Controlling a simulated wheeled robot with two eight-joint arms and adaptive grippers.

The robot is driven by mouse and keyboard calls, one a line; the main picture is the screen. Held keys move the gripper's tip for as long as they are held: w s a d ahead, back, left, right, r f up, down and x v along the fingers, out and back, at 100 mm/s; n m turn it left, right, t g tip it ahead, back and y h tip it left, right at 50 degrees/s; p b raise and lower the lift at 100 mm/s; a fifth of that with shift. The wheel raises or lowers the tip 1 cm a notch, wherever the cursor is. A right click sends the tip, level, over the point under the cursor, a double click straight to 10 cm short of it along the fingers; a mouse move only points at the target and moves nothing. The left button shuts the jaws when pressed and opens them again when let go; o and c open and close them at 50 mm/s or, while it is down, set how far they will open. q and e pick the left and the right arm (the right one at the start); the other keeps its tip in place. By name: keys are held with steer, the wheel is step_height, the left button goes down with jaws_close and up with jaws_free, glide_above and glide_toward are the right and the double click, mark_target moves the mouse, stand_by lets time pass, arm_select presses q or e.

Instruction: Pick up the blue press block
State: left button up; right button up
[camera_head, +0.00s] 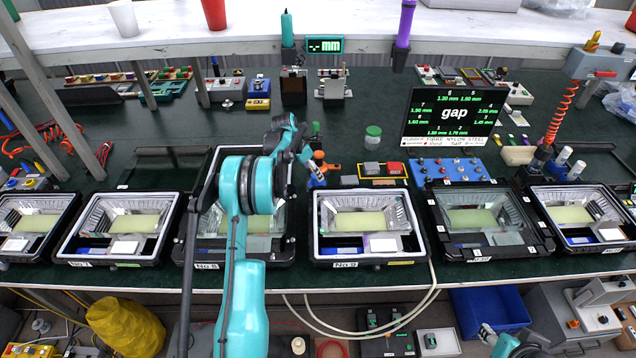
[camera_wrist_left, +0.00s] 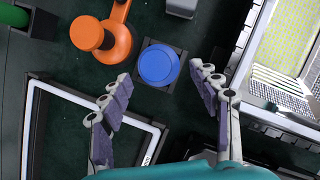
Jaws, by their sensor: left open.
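The blue press block (camera_wrist_left: 158,65) shows in the left wrist view as a round blue cap on a dark square base. In the head view its blue top (camera_head: 317,182) shows small, close to my left gripper (camera_head: 308,165). In the left wrist view my left gripper (camera_wrist_left: 160,78) is open, with its two padded fingers spread to either side below the block. Nothing is held between them. The block appears free of the fingers.
An orange knobbed tool (camera_wrist_left: 117,40) lies left of the block. A black-framed pane (camera_wrist_left: 38,130) lies below left, and a floodlight housing (camera_wrist_left: 258,110) stands close on the right. In the head view, housing No 9 (camera_head: 380,260) is in front, with a gap display (camera_head: 453,115) behind.

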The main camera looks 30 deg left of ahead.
mark_target(317, 181)
arm_select(q)
steer(key=x, duration=0.2)
steer(key=b+x, duration=0.1)
steer(key=x, duration=0.1)
steer(key=b+x, duration=0.1)
steer(key=x, duration=0.1)
steer(key=shift+w+a+f, duration=0.1)
steer(key=shift+a+f, duration=0.05)
steer(key=shift+a, duration=0.15)
steer(key=c, duration=1.4)
